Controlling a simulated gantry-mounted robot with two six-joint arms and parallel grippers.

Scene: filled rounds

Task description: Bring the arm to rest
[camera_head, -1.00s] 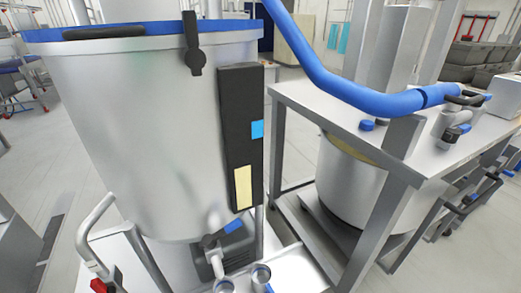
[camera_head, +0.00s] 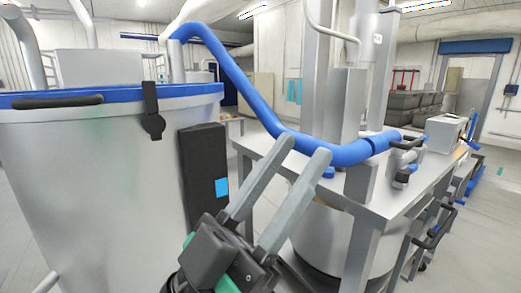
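My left gripper (camera_head: 304,150) comes up from the bottom middle of the head view. Its two long grey fingers stand apart with nothing between them, so it is open and empty. It shows in front of the gap between the large steel vat (camera_head: 90,170) and the steel table (camera_head: 340,182). Its black wrist with a green part is at the bottom edge. I cannot tell whether the fingers touch anything behind them. My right gripper is not in the head view.
A thick blue hose (camera_head: 245,85) arches from behind the vat to the table. A black panel (camera_head: 203,165) is on the vat's side. A round drum (camera_head: 318,235) stands under the table. A grey box (camera_head: 444,134) sits at the table's far end. Open floor lies at the right.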

